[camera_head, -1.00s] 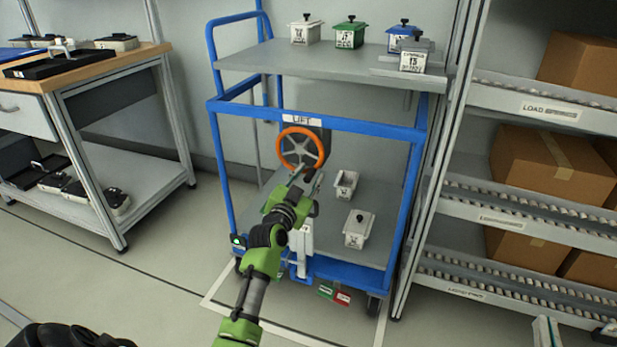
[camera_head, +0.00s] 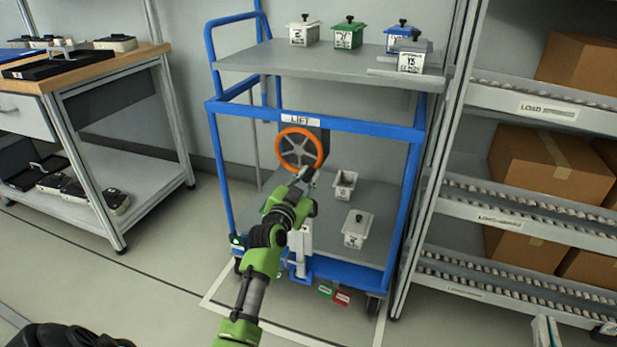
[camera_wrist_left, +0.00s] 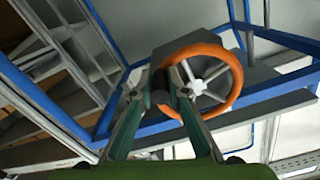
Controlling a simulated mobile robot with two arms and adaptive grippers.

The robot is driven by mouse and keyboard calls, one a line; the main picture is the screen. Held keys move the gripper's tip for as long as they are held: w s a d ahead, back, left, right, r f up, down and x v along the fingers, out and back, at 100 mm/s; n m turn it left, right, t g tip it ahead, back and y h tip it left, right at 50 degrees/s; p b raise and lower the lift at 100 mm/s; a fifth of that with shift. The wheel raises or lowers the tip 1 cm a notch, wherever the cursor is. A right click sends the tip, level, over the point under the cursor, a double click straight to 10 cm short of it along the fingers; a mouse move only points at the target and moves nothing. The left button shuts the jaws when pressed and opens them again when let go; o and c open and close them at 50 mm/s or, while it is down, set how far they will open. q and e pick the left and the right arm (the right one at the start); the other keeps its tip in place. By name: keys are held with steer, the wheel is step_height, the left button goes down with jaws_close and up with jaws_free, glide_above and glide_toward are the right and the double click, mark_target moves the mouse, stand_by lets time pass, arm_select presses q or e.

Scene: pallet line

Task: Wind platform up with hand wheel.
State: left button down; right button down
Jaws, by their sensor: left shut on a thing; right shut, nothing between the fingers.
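The hand wheel (camera_head: 301,149) has an orange rim and pale spokes and sits under the LIFT label (camera_head: 300,119) on a blue-framed cart. It also shows large in the left wrist view (camera_wrist_left: 234,91). My left gripper (camera_head: 305,177) is at the wheel's lower edge. In the left wrist view its fingers (camera_wrist_left: 171,88) are shut on a dark knob at the wheel's rim. The fingers partly hide the knob. The cart has a grey upper platform (camera_head: 260,60) and a grey lower platform (camera_head: 378,205).
Several lidded boxes, including a green one (camera_head: 348,34), stand on the upper platform. Two pale boxes (camera_head: 357,230) are on the lower one. A roller rack (camera_head: 540,110) with cartons stands close at right, a workbench (camera_head: 90,68) at left. Floor between bench and cart is clear.

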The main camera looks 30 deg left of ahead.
arm_select(q)
steer(key=shift+a+r, duration=0.3)
steer(key=shift+a, duration=0.05)
steer(key=c, duration=2.1)
jaws_free()
steer(key=shift+o, duration=0.7)
steer(key=shift+f, duration=0.15)
steer(key=shift+s+d+f, duration=0.15)
steer(key=shift+s+d, duration=0.1)
steer(key=shift+s, duration=0.2)
steer(key=v, duration=1.1)
